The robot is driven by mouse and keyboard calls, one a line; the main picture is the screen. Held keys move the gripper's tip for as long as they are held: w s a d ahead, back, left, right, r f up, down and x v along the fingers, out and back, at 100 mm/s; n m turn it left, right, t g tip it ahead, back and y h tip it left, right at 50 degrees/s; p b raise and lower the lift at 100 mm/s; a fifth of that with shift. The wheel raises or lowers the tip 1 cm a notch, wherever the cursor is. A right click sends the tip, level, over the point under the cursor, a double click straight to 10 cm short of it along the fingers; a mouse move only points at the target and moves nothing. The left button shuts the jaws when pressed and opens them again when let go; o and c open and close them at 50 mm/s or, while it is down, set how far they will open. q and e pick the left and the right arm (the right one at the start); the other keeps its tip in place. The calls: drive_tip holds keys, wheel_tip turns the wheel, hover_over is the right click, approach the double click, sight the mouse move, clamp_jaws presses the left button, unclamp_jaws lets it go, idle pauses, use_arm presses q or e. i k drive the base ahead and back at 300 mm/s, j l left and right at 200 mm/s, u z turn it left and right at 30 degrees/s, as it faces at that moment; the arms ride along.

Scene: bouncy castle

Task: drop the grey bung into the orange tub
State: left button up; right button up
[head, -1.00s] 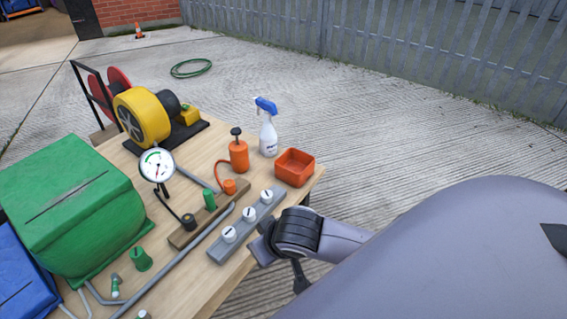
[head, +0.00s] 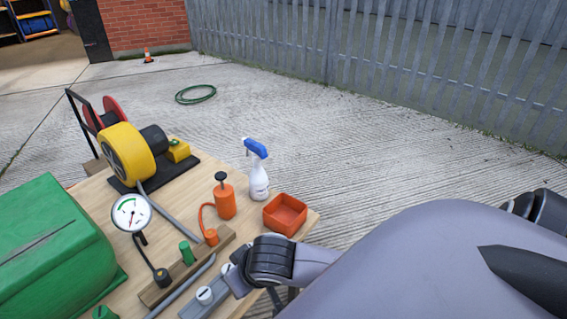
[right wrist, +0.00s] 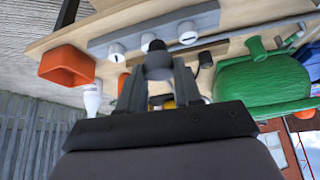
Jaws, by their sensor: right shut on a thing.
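The orange tub (head: 285,222) is an open square box near the bench's far right corner; it also shows at the left of the right wrist view (right wrist: 66,68). My right gripper (right wrist: 158,72) is shut on the dark grey bung (right wrist: 157,56), which sits between its fingertips. The wrist view is upside down, and there the bung appears in front of the grey rail and clear of the tub. In the head view my right wrist is in front of the tub, over the rail's end; the fingers and bung cannot be made out. My left gripper is out of view.
A blue-and-white spray bottle (head: 258,178) and an orange pump bottle (head: 225,200) stand beside the tub. A grey rail with white knobs (head: 205,296), a pressure gauge (head: 131,212), a yellow blower (head: 128,155) and a green box (head: 50,245) crowd the bench (head: 165,228).

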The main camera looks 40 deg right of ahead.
sight(291, 221)
drive_tip(key=i+l, duration=0.1)
drive_tip(key=l, duration=0.6)
drive_tip(key=i+l+u, duration=0.1)
drive_tip(key=l, duration=0.6)
drive_tip(key=l+u, duration=0.1)
drive_tip(key=l, duration=0.65)
